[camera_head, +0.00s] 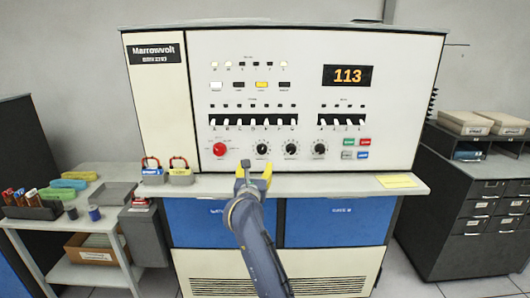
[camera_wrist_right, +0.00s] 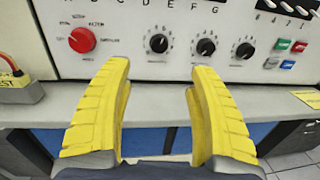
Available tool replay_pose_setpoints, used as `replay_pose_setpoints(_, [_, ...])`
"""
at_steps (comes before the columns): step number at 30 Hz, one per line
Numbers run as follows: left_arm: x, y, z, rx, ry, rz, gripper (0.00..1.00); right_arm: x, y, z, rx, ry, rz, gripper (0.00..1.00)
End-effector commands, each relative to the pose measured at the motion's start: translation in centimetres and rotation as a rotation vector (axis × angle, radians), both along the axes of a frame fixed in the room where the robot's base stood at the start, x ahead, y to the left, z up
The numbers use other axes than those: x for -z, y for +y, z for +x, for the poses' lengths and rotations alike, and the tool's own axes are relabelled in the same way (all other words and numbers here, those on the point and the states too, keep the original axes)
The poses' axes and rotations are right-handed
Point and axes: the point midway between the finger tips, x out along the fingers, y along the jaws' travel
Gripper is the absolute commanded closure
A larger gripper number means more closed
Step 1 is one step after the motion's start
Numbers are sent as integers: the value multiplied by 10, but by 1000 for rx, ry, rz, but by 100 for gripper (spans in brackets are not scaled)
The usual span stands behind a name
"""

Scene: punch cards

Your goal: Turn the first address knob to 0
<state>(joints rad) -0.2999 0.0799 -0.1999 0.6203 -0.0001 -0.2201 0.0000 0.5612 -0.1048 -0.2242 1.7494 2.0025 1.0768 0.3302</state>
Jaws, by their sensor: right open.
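Three black dial knobs sit in a row on the white console panel. The leftmost black knob (camera_head: 262,149), which I take as the first address knob, also shows in the right wrist view (camera_wrist_right: 158,43). The middle knob (camera_head: 291,148) and the right knob (camera_head: 320,148) are beside it. Their exact settings are too small to read. My right gripper (camera_head: 254,172) is open and empty, in front of and below the leftmost black knob, apart from it. In the right wrist view its yellow fingers (camera_wrist_right: 157,78) are spread on either side below that knob. My left gripper is not in view.
A red knob (camera_head: 219,149) is left of the black knobs. Toggle switches (camera_head: 253,121) run above, and coloured buttons (camera_head: 349,142) sit to the right. The display (camera_head: 348,75) reads 113. A narrow ledge (camera_head: 330,185) juts out below the panel, with padlock-like items (camera_head: 180,173) at left.

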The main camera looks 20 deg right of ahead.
Motion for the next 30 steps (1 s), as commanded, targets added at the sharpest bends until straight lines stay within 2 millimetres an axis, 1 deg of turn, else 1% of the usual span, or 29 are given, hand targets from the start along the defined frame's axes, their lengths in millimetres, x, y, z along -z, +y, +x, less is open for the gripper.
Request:
replay_pose_setpoints(1, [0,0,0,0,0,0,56,6,1,1,-3,12,30,41])
replay_pose_setpoints(3, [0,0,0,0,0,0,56,10,0,2,-3,22,58,41])
replay_pose_setpoints(8, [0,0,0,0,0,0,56,12,-6,12,2,22,70,41])
replay_pose_setpoints(11, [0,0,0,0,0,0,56,11,-11,25,2,22,67,41])
replay_pose_setpoints(21, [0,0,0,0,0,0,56,11,-35,81,4,22,66,41])
replay_pose_setpoints(30, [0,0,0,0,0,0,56,11,-52,123,3,22,65,41])
